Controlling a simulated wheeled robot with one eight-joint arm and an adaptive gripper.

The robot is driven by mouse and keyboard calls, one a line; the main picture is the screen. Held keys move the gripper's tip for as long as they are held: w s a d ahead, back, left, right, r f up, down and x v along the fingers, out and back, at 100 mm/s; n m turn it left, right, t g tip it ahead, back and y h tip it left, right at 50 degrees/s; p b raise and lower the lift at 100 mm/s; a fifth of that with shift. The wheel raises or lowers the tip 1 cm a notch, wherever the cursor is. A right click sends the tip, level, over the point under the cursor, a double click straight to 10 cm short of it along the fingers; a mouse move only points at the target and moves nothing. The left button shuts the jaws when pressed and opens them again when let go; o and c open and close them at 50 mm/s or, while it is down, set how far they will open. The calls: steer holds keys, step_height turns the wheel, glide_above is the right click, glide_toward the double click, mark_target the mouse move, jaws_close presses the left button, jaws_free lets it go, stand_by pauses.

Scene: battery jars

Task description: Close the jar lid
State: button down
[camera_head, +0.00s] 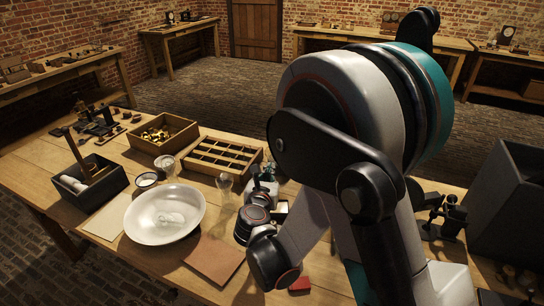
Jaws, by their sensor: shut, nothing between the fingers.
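A small clear glass jar (165,163) stands on the table behind the white plate. A taller clear glass vessel (224,188) stands to its right, just left of my wrist. A small round dark-rimmed piece (147,180) lies left of the plate's far edge; I cannot tell whether it is a lid or a dish. No lid can be made out for certain. My arm reaches down over the right of the table, its wrist right of the plate. My gripper's fingers cannot be made out and seem hidden by my wrist.
A white plate (136,221) and a brown sheet (214,262) lie in front. Behind are a divided wooden tray (247,160) and a box of brass pieces (189,138). A dark box (117,179) stands left. A red block (299,284) lies near my arm.

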steer(key=r+b+x, duration=0.1)
steer(key=b+x, duration=0.2)
steer(key=x, duration=1)
steer(key=shift+w+b, duration=0.35)
steer(key=shift+b, duration=0.05)
steer(key=shift+a, duration=0.15)
steer(key=shift+w+r+g+p, duration=0.3)
steer(key=shift+w+p, duration=0.05)
steer(key=shift+p, duration=0.2)
